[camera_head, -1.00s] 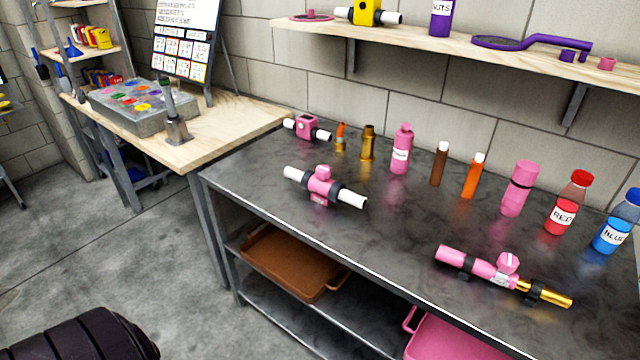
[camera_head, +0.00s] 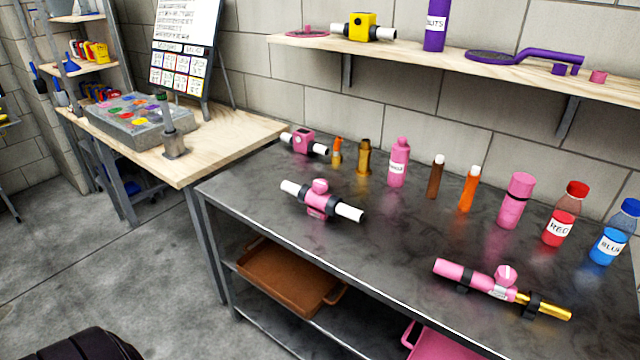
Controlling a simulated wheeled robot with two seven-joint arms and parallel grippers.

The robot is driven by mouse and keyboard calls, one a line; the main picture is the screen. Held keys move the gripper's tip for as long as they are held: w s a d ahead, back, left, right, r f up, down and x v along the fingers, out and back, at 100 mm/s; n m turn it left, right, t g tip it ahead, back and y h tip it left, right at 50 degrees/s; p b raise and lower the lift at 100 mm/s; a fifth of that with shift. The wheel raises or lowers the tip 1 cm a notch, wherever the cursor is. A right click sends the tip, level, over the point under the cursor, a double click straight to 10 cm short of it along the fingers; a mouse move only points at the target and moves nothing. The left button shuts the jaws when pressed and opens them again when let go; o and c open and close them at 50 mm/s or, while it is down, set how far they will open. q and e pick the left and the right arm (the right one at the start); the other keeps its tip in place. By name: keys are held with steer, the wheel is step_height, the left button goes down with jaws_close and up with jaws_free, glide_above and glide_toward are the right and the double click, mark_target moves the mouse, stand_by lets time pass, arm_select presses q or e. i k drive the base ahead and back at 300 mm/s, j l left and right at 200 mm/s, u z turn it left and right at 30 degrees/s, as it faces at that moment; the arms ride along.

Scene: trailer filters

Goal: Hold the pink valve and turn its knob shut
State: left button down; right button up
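A pink valve (camera_head: 317,207) lies on the dark metal table near its front left edge. It has white pipe ends, dark collars and a round pink knob (camera_head: 320,186) on top. A pink tube with a brass end (camera_head: 485,283) lies in dark clamps near the front right and also carries a round pink knob (camera_head: 505,274). A pink block with white pipe ends (camera_head: 303,143) sits at the table's back left. Neither of my grippers is in view; only a dark ribbed part of mine shows at the lower left.
The metal table (camera_head: 400,235) has a row of bottles and cylinders along its back, including a red bottle (camera_head: 566,215) and a blue bottle (camera_head: 614,232). A brown tray (camera_head: 285,280) sits on the shelf below. A wall shelf (camera_head: 410,55) hangs above. Floor is clear at left.

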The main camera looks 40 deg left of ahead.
mark_target(319, 185)
steer(key=i+j, duration=0.1)
steer(key=j, duration=0.4)
steer(key=i+j, duration=0.1)
steer(key=j, duration=0.4)
steer(key=i+j, duration=0.1)
steer(key=j, duration=0.4)
